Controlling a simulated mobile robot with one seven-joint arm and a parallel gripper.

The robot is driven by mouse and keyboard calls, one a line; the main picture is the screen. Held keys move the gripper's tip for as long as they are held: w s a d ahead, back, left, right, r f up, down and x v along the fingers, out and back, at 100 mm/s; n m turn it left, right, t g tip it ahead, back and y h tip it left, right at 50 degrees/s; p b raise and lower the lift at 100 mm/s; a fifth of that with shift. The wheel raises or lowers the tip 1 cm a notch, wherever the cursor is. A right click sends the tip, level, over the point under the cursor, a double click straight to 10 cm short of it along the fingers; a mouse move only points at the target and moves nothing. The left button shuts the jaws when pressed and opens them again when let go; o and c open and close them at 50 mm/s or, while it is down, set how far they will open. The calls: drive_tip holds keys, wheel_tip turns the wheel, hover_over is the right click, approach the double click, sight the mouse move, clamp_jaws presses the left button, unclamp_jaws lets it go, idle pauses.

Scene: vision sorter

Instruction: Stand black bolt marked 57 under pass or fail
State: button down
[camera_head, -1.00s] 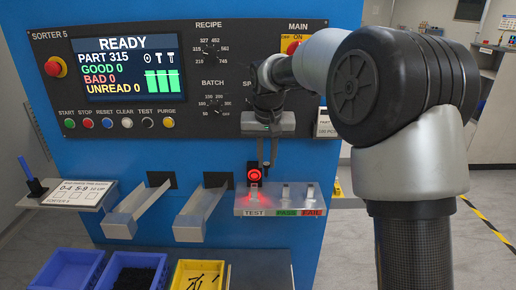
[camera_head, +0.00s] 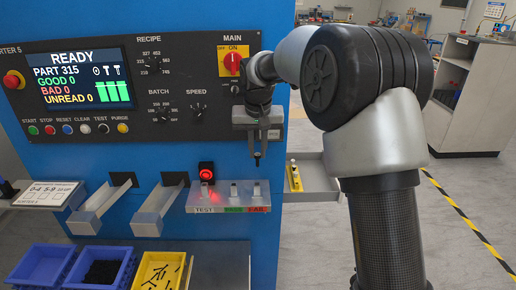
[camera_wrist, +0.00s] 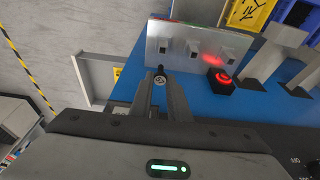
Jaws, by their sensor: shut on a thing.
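My gripper (camera_head: 257,158) points down in the head view, just above the FAIL end of the ledge. It is shut on a black bolt (camera_wrist: 159,77), whose round head shows between the fingertips in the wrist view; its mark is too small to read. The sloped ledge (camera_head: 222,208) carries three small metal holders above the labels TEST (camera_head: 206,210), PASS (camera_head: 233,210) and FAIL (camera_head: 256,209). The TEST holder (camera_head: 206,190), PASS holder (camera_head: 233,190) and FAIL holder (camera_head: 257,188) show no bolt. The bolt is apart from the ledge.
A red-lit lamp (camera_head: 206,172) stands behind TEST. The screen (camera_head: 82,80) reads READY. Two chutes (camera_head: 158,207) and blue and yellow bins (camera_head: 160,270) lie left. A card (camera_head: 45,194) shows 0-4 and 5-9. A grey drawer (camera_head: 318,184) sticks out right.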

sight(257, 166)
drive_tip(key=shift+a+f+b, duration=0.15)
drive_tip(key=shift+f+b, duration=1.75)
drive_tip(key=shift+f, duration=1.05)
drive_tip(key=shift+s+b+x, duration=0.2)
drive_tip(key=shift+b+x, duration=0.35)
drive_tip(key=shift+x, duration=0.3)
drive_tip(key=shift+s+b+x, duration=0.2)
drive_tip(key=shift+b+x, duration=0.35)
drive_tip(key=shift+x, duration=0.35)
drive_tip(key=shift+f, duration=0.1)
drive_tip(key=c, duration=1.2)
unclamp_jaws()
drive_tip(key=shift+w+r+p+v, duration=0.1)
drive_tip(key=shift+w+p+v, duration=0.2)
drive_tip(key=shift+p+v, duration=0.85)
drive_tip(key=shift+w+r+p+v, duration=0.1)
drive_tip(key=shift+w+p+v, duration=0.25)
drive_tip(key=shift+p+v, duration=0.8)
drive_tip(key=shift+w+r+p+v, duration=0.1)
drive_tip(key=shift+w+p+v, duration=0.4)
drive_tip(key=shift+v, duration=1.1)
drive_tip(key=shift+s, duration=0.3)
